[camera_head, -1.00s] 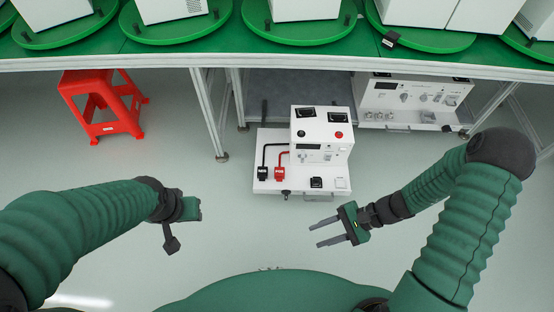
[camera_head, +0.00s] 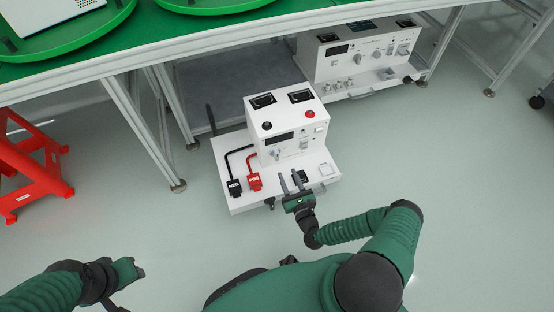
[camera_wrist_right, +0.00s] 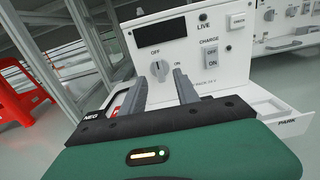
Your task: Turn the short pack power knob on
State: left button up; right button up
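A white power unit (camera_head: 288,112) stands on a white base plate on the floor, its panel facing me. In the right wrist view its grey knob (camera_wrist_right: 159,67) sits below an OFF label, with ON to its right. The knob's pointer looks roughly upright, toward OFF. The knob also shows small in the head view (camera_head: 277,154). My right gripper (camera_head: 291,180) is open and empty in front of the panel, above the base plate. In the wrist view its fingers (camera_wrist_right: 170,78) point at the panel just below the knob, seemingly apart from it. My left gripper (camera_head: 134,268) is low at left; its fingers are unclear.
Black NEG (camera_head: 235,187) and red POS (camera_head: 254,182) plugs sit left on the base plate. A CHARGE switch (camera_wrist_right: 211,57) is right of the knob. A second white unit (camera_head: 352,55) stands behind, under the green-topped table. A red stool (camera_head: 30,170) is at left.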

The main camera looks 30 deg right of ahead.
jog(key=b+x, duration=0.4)
jog(key=x, duration=0.6)
jog(key=shift+a+r, duration=0.15)
jog(key=shift+a, duration=0.15)
jog(key=shift+w, duration=0.1)
jog(key=shift+a, duration=0.1)
jog(key=shift+c, duration=1)
grip_shut()
